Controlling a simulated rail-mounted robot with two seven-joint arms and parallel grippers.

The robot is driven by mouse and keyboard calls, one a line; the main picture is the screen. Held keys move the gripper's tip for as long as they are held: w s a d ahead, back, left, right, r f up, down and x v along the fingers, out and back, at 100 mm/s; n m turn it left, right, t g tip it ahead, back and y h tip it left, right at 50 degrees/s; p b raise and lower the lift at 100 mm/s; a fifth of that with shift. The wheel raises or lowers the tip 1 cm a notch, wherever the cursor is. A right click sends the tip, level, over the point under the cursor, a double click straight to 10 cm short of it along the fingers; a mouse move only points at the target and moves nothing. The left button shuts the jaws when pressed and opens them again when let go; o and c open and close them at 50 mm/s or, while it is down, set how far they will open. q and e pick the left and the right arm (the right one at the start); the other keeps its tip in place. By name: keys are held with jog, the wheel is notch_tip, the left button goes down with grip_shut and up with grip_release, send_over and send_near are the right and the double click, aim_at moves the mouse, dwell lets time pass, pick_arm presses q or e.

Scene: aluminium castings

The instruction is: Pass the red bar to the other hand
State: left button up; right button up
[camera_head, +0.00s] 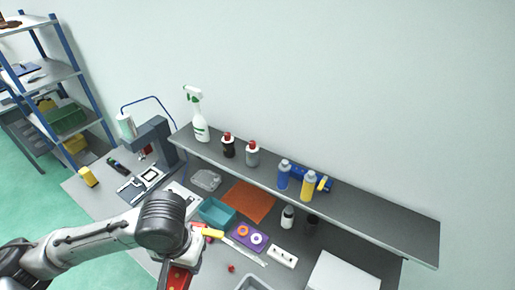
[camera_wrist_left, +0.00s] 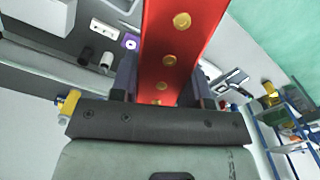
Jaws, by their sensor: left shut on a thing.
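The red bar (camera_head: 177,277) shows at the bottom of the head view, partly cut off by the frame's edge. In the left wrist view the red bar (camera_wrist_left: 178,42) is long and flat with several brass-coloured round spots along it. It runs up out of the frame. My left gripper (camera_head: 184,264) is shut on the bar, and in the left wrist view its two dark fingers (camera_wrist_left: 162,85) stand on either side of it. My right gripper is in neither view.
Below the grey shelf (camera_head: 370,222) with bottles are a teal bin (camera_head: 216,212), an orange mat (camera_head: 262,204), a purple plate with rings (camera_head: 240,234) and a white power strip (camera_head: 283,256). A white box (camera_head: 342,273) stands at the right. A blue-posted rack (camera_head: 70,70) is at far left.

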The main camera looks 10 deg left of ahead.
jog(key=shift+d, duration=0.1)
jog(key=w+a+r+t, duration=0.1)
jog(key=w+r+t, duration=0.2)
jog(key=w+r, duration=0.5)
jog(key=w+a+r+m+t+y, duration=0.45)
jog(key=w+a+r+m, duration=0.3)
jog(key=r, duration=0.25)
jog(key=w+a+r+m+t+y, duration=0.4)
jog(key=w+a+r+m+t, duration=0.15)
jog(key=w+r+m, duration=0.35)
pick_arm(q)
jog(key=w+d+r+m, duration=0.1)
jog(key=w+d+m, duration=0.3)
jog(key=d, duration=0.4)
jog(key=w+d+r+m, duration=0.1)
jog(key=w+d+m, duration=0.3)
jog(key=w+d, duration=0.2)
jog(key=shift+d+r, duration=0.2)
jog(key=shift+d, duration=1.2)
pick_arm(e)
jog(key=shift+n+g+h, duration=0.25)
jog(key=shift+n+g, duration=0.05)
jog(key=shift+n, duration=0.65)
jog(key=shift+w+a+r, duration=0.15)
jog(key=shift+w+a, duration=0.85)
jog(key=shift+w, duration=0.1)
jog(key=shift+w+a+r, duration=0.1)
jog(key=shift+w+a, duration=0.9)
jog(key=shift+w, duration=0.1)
